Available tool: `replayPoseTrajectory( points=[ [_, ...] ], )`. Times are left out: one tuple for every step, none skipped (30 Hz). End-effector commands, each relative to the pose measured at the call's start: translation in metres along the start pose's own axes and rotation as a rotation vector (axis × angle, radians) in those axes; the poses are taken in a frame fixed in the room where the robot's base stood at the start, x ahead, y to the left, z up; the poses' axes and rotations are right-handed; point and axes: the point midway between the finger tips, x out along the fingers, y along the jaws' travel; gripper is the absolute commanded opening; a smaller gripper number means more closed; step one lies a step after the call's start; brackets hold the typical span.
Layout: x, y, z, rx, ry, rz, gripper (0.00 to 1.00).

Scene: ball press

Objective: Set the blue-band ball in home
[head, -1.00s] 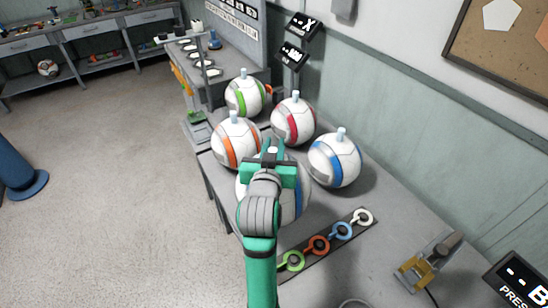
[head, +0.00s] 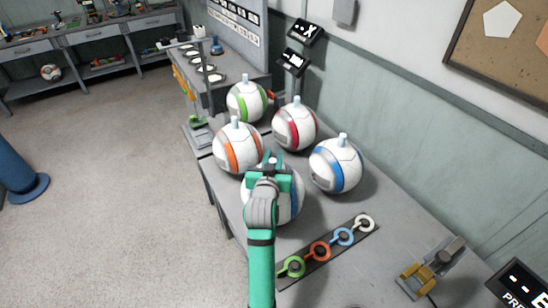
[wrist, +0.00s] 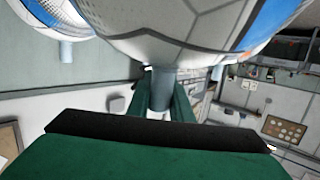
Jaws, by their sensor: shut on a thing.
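My gripper (head: 268,163) is shut on the pale stem (wrist: 162,90) of a white ball with a blue band (head: 295,190). In the wrist view this ball (wrist: 190,30) fills the top, and the green fingers lie on either side of its stem. In the head view my arm hides much of it, and I cannot tell whether it touches the table. A second ball with a blue band (head: 337,165) stands to its right, stem up. No place labelled home can be made out.
An orange-band ball (head: 238,148), a green-band ball (head: 247,101) and a red-band ball (head: 295,125) stand behind on the grey table (head: 372,205). In front lies a strip with coloured rings (head: 320,251). A yellow-and-grey device (head: 418,279) is at the right.

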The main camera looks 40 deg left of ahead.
Motion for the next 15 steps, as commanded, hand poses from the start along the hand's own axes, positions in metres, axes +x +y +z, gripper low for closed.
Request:
replayPoseTrajectory(
  points=[
    [0.0001, 0.0001, 0.0013, 0.000, 0.003, 0.000, 0.00],
    [0.0002, 0.0002, 0.0012, 0.000, 0.004, 0.000, 0.00],
    [0.0002, 0.0002, 0.0008, 0.001, 0.005, 0.000, 0.00],
    [0.0001, 0.0002, 0.0006, 0.001, 0.005, 0.000, 0.00],
    [0.0001, 0.0002, 0.0005, 0.001, 0.005, 0.000, 0.00],
    [0.0001, 0.0002, 0.0005, 0.000, 0.005, 0.000, 0.00],
    [0.0001, 0.0002, 0.0005, 0.000, 0.005, 0.000, 0.00],
    [0.0001, 0.0002, 0.0007, 0.000, 0.005, 0.000, 0.00],
    [0.0003, 0.0002, 0.0013, 0.000, 0.005, 0.000, 0.00],
    [0.0004, 0.0002, 0.0020, 0.000, 0.004, 0.000, 0.00],
    [0.0005, 0.0002, 0.0028, 0.000, 0.004, 0.000, 0.00],
    [0.0007, 0.0001, 0.0037, 0.000, 0.005, 0.000, 0.00],
    [0.0009, 0.0001, 0.0044, 0.000, 0.005, 0.000, 0.00],
    [0.0010, 0.0001, 0.0051, 0.000, 0.005, 0.000, 0.00],
    [0.0011, 0.0000, 0.0057, 0.000, 0.002, 0.000, 0.29]
  ],
)
